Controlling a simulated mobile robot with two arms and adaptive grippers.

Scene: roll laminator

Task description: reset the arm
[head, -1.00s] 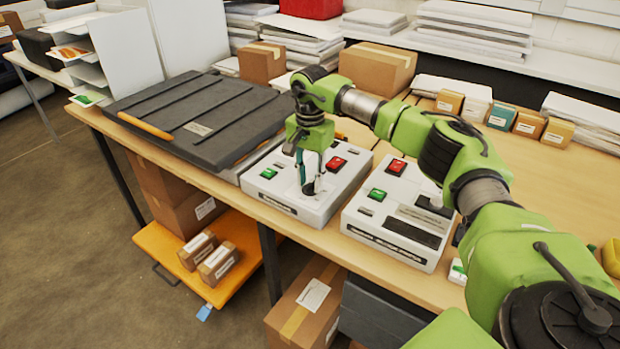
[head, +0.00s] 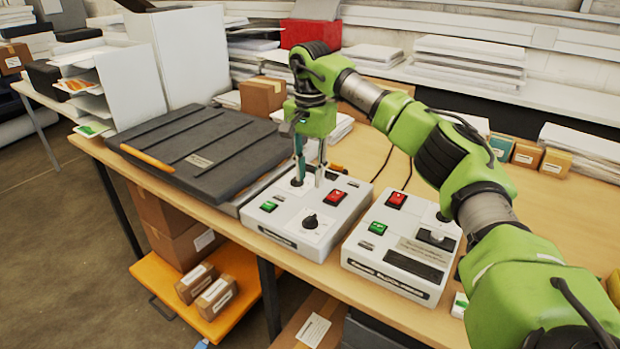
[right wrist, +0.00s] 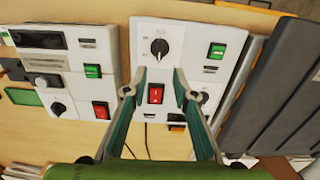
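My right gripper (head: 309,183) is above the rear part of the left white control box (head: 283,239), with its fingers pointing down. In the right wrist view its two teal fingers (right wrist: 160,77) are spread apart with nothing between them; the red switch (right wrist: 155,94) shows in the gap below. The box's front black knob (head: 310,221) is uncovered, with the green switch (head: 268,206) to its left. The box's other dial is partly hidden by the fingers. My left gripper is not in view.
A second white control box (head: 400,262) stands to the right. A dark flat laminator lid (head: 200,150) with an orange handle lies to the left. Small cartons (head: 526,153) and paper stacks line the back. Some bare wooden table (head: 540,203) shows at the right.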

